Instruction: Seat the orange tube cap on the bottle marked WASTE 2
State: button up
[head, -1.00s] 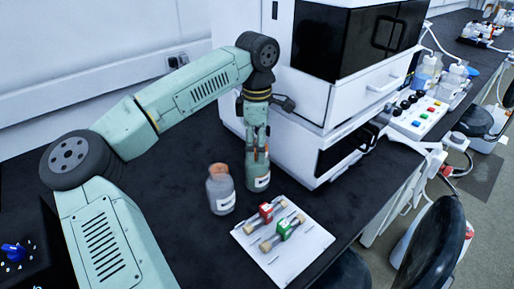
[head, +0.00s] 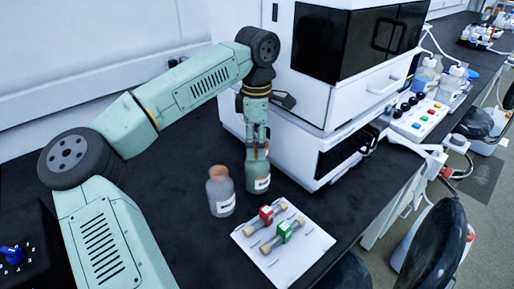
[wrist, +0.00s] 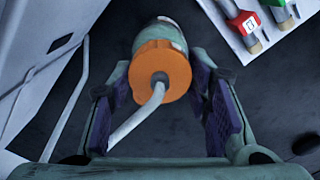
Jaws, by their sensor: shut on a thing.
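The orange tube cap (wrist: 163,72) shows in the wrist view between the two fingers of my gripper (head: 258,146), which is shut on it. A pale tube (wrist: 138,112) runs from the cap's top toward the camera. The cap is in line with a greenish labelled bottle (head: 257,178) upright on the black bench; that bottle's body also shows beyond the cap in the wrist view (wrist: 160,33). Whether the cap is seated or just above the neck, I cannot tell. A clear bottle (head: 220,193) with an orange-brown top stands to its left. Neither label is readable.
A white tray (head: 252,252) with red and green fittings lies in front of the bottles. A large white instrument (head: 308,110) stands close behind and to the right. The bench (head: 160,195) left of the bottles is clear.

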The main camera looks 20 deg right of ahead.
notch_tip(320, 180, up, 8)
jog(key=shift+a+f+b, duration=0.1)
jog(key=shift+f+b, duration=0.05)
jog(key=shift+b, duration=0.4)
jog(key=p, duration=0.1)
send_over(217, 171)
jog(key=shift+w+d+f, duration=0.15)
jog(key=shift+d+f, duration=0.1)
jog(key=shift+f, duration=0.45)
jog(key=shift+a+f, duration=0.25)
jog(key=shift+f, duration=0.05)
jog(key=shift+f+b, duration=1.65)
jog(key=shift+f, duration=0.3)
jog(key=shift+f, duration=0.2)
jog(key=shift+f+b, duration=0.65)
jog(key=shift+f, duration=0.15)
jog(key=shift+f, duration=0.1)
jog(key=shift+f+b, duration=0.3)
jog(key=shift+f, duration=0.05)
